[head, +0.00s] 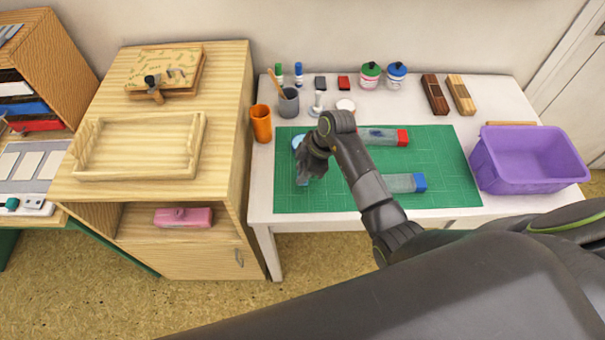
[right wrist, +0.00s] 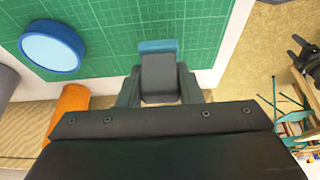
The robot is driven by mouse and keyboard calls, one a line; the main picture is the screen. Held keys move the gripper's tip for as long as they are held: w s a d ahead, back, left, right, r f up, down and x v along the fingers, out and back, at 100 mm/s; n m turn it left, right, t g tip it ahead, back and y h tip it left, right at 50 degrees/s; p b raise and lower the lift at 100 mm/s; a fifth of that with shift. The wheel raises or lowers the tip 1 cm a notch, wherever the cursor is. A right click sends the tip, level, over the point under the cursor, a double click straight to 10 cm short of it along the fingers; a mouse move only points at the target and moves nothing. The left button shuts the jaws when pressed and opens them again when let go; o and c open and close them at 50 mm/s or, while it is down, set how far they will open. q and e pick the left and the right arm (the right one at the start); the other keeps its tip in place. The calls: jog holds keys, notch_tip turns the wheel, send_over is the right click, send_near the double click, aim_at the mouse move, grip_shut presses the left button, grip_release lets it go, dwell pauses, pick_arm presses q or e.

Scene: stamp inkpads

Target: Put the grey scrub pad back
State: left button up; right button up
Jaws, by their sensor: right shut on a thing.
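My right gripper (head: 312,166) is over the left part of the green cutting mat (head: 440,160). In the right wrist view its fingers (right wrist: 160,88) are shut on a small grey block with a blue end (right wrist: 158,47), which I take to be the grey scrub pad. In the head view the gripper hides most of it, and only a light blue bit shows below the fingers. I cannot tell whether it touches the mat. A round blue dish (right wrist: 52,46) lies on the mat beside the gripper; it is partly hidden in the head view (head: 298,141). My left gripper is not in view.
Two clear bottles, one red-capped (head: 385,137) and one blue-capped (head: 402,183), lie on the mat. An orange cup (head: 261,123) stands left of it. Inkpads, jars and stamps line the back. A purple bin (head: 520,170) is at right; a wooden tray (head: 137,175) is on the cabinet.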

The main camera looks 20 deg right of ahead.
notch_tip(320, 180, down, 2)
jog(key=shift+f, duration=0.35)
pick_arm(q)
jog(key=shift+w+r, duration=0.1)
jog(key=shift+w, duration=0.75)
pick_arm(e)
jog(key=shift+f, duration=0.15)
jog(key=o, duration=0.9)
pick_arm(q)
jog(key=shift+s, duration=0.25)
pick_arm(e)
jog(key=shift+o, duration=0.2)
